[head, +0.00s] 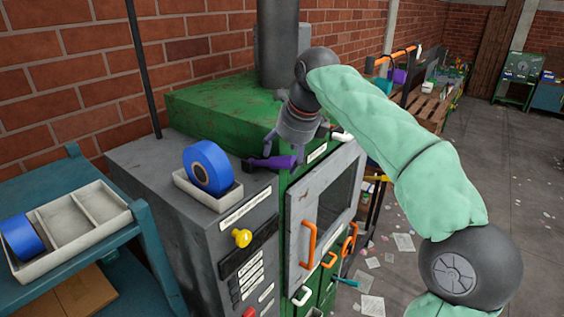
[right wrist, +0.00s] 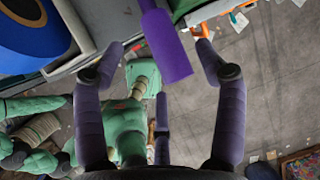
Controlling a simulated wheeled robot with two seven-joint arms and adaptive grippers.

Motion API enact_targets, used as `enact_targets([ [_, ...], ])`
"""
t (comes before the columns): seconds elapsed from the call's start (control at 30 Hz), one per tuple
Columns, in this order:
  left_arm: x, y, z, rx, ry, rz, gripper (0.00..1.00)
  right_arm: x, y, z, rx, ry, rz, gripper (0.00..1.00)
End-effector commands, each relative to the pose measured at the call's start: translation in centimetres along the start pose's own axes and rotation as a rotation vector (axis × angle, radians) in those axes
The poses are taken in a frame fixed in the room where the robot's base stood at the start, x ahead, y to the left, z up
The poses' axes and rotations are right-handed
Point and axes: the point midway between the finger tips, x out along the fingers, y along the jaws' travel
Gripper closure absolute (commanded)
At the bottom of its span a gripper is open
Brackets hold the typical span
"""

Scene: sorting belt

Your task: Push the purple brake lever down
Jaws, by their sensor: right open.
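The purple brake lever (head: 275,162) sticks out at the top edge of the grey control cabinet, next to the green machine. In the right wrist view the lever (right wrist: 166,45) is a purple bar entering from the top, between my spread fingers. My right gripper (head: 290,146) hangs over the lever from above, fingers apart. In the right wrist view the gripper (right wrist: 162,50) is open, with one finger on each side of the lever and a third lower down. I cannot tell whether any finger touches the lever. My left gripper is not in view.
A blue tape roll (head: 208,167) stands in a small tray on the cabinet, left of the lever. The green machine (head: 215,105) and its door with orange handles (head: 308,243) are beside it. A blue shelf (head: 100,240) holds a divided tray (head: 75,217). Papers litter the floor.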

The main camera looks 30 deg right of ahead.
Motion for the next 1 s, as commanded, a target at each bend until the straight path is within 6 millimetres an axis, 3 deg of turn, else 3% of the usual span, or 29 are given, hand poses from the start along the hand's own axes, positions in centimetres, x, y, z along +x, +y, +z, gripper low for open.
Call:
enact_targets([
  [0.3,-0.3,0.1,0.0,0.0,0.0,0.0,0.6,3.3,0.0,0.0,0.0,0.001,0.0,0.28],
  [0.63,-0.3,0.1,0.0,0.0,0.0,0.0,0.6,3.6,0.0,0.0,0.0,-0.001,-0.001,0.28],
  [0.67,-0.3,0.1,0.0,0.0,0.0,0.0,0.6,3.6,0.0,0.0,0.0,-0.001,-0.001,0.34],
  [0.9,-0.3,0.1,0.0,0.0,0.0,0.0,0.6,3.6,0.0,0.0,-0.001,0.0,0.0,1.0],
  [1.0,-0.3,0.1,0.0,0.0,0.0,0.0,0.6,3.6,0.0,0.0,-0.001,-0.001,0.0,1.0],
])
